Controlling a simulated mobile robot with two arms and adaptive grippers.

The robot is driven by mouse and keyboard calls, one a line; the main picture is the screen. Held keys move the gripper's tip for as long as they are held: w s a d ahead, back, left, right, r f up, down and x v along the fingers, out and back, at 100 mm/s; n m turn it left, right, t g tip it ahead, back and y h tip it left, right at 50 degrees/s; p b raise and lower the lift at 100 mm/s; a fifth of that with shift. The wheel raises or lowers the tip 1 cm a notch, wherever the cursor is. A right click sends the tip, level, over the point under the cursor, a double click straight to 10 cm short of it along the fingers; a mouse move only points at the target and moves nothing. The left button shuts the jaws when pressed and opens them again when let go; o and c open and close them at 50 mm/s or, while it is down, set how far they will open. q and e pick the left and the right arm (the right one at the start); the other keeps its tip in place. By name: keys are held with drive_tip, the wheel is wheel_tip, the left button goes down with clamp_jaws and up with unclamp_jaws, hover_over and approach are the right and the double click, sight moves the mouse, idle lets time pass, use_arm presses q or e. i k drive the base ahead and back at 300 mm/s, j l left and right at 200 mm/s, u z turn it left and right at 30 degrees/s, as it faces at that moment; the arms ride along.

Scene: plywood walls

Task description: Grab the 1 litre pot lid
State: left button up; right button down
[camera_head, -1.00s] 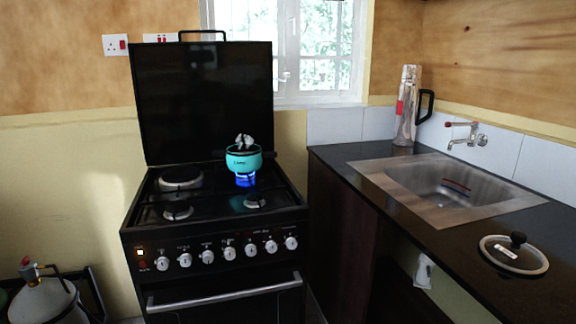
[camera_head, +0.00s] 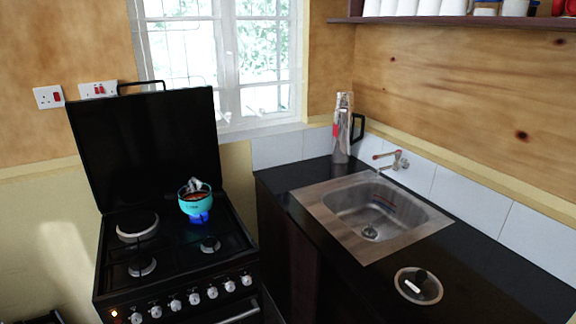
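The pot lid (camera_head: 418,286) lies flat on the black countertop, in front of the sink at the lower right. It is round, with a pale rim, a dark see-through middle and a small white label. A turquoise pot (camera_head: 195,204) stands uncovered on a rear burner of the stove with a blue flame under it; reddish contents and white steam show. Neither of my grippers is in view.
The black countertop (camera_head: 350,285) holds a steel sink (camera_head: 376,212) with a wall tap (camera_head: 392,158). A tall flask (camera_head: 342,128) stands at the back corner. The black stove (camera_head: 175,262) is lit at left. A shelf (camera_head: 450,20) with jars hangs upper right.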

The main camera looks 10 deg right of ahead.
sight(419, 286)
drive_tip(key=z, duration=1.3)
